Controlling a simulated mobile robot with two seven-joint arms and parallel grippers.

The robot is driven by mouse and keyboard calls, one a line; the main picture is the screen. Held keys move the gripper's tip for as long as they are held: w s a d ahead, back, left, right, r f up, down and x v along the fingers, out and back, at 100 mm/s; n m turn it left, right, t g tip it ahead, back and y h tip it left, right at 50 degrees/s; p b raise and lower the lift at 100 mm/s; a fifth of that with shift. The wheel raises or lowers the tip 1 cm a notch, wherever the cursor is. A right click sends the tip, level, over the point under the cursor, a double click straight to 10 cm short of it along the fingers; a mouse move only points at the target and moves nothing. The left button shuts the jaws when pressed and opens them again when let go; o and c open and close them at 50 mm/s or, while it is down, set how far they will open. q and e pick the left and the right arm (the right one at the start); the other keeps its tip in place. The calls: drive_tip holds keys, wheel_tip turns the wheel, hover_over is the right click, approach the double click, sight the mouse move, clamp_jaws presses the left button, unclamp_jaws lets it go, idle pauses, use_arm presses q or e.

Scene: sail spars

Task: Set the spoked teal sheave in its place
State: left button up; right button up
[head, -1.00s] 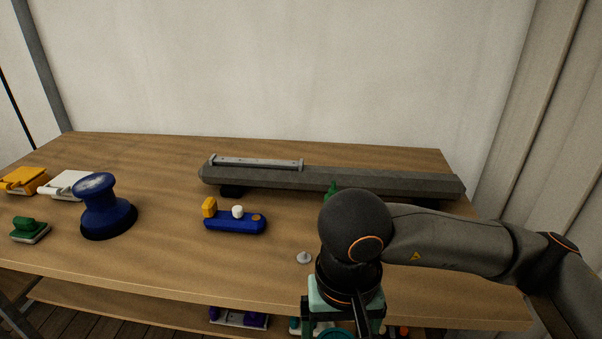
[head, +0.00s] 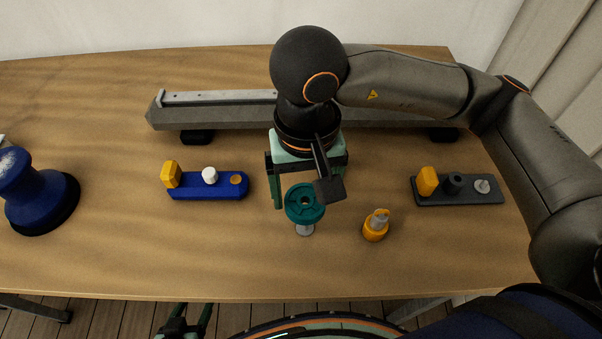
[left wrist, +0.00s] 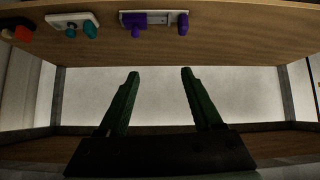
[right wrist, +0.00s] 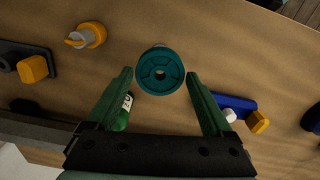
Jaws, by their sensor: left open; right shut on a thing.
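The teal sheave (head: 305,203) is a round disc with a hole in its middle and openings around it. My right gripper (head: 304,196) is shut on it and holds it above the table. In the right wrist view the sheave (right wrist: 160,72) sits between the fingertips (right wrist: 160,76). A small grey pin (head: 305,231) stands on the table, just below the sheave in the head view; how far apart they are in height I cannot tell. My left gripper (left wrist: 160,74) is open and empty, beyond the table's front edge, facing the lower shelf.
A blue block with pegs (head: 208,188) lies left. An orange piece with a grey top (head: 376,226) and a dark block with pegs (head: 458,190) stand right. A long grey beam (head: 225,116) lies behind. A blue bollard (head: 38,193) stands far left. A green object (right wrist: 123,113) is near the gripper.

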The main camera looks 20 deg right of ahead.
sight(305, 208)
use_arm(q)
drive_tip(key=shift+s, duration=0.15)
use_arm(e)
drive_tip(key=shift+s, duration=0.15)
drive_tip(key=shift+f+b, duration=0.15)
drive_tip(key=shift+b, duration=0.6)
wheel_tip(305, 208, down, 4)
drive_tip(key=b, duration=0.4)
drive_tip(key=shift+r, duration=0.2)
drive_tip(key=shift+f+b, duration=0.3)
drive_tip(key=shift+b, duration=0.65)
use_arm(q)
wheel_tip(305, 208, down, 6)
drive_tip(key=w+d, duration=0.1)
drive_tip(key=shift+d+h, duration=0.3)
drive_tip(key=shift+d, duration=0.1)
drive_tip(key=shift+r, duration=0.1)
